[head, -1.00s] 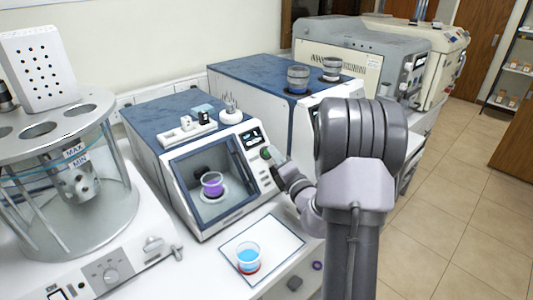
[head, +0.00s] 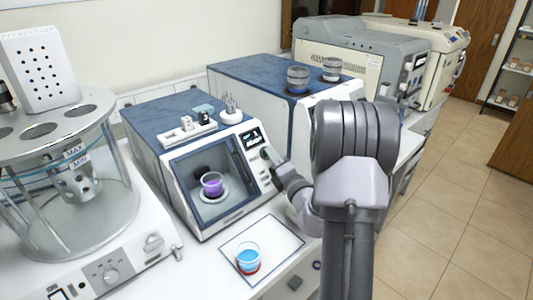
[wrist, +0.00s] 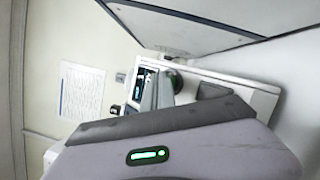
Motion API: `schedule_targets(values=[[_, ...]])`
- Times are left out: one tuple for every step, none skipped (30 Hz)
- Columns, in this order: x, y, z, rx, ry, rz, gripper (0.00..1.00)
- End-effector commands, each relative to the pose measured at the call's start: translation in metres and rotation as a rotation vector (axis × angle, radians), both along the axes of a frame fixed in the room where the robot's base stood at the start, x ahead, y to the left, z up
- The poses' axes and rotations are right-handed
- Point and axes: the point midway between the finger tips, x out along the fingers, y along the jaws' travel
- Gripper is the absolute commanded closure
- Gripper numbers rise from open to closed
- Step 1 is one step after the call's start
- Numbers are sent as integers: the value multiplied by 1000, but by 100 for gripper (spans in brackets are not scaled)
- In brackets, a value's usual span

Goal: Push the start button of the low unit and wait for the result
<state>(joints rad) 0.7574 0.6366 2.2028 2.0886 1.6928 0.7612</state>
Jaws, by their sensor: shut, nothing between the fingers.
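The low unit (head: 150,140) is a white box with a blue top and a dark front window. A cup of purple liquid (head: 212,187) sits inside behind the window. Its control panel has a small lit screen (head: 251,138), also in the wrist view (wrist: 145,80). My gripper (head: 267,156) is shut and empty, its tips at the panel just below the screen. In the head view the fingers mostly hide the button.
A cup of blue liquid (head: 248,257) stands on a white mat (head: 283,238) in front of the unit. A taller blue-topped unit (head: 230,75) with grey cups is behind right. A glass bath (head: 90,200) stands at left. The floor at right is clear.

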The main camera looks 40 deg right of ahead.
Motion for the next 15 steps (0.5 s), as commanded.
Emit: schedule_targets(values=[[1, 0, 0, 0, 0, 0, 100], [1, 0, -1, 0, 0, 0, 100], [1, 0, -1, 0, 0, 0, 100], [1, 0, -1, 0, 0, 0, 100], [2, 0, -1, 0, 0, 0, 100], [2, 0, -2, 0, 0, 1, 100], [2, 0, -2, 0, 0, 1, 100], [3, 0, -2, 0, 0, 1, 100], [3, 1, -2, 0, 0, 1, 100], [3, 1, -3, 0, 0, 1, 100], [4, 1, -3, 0, 0, 1, 100], [4, 1, -3, 0, 0, 1, 100], [4, 1, -4, 0, 0, 1, 100], [5, 1, -4, 0, 0, 1, 100], [5, 1, -4, 0, 0, 1, 100]])
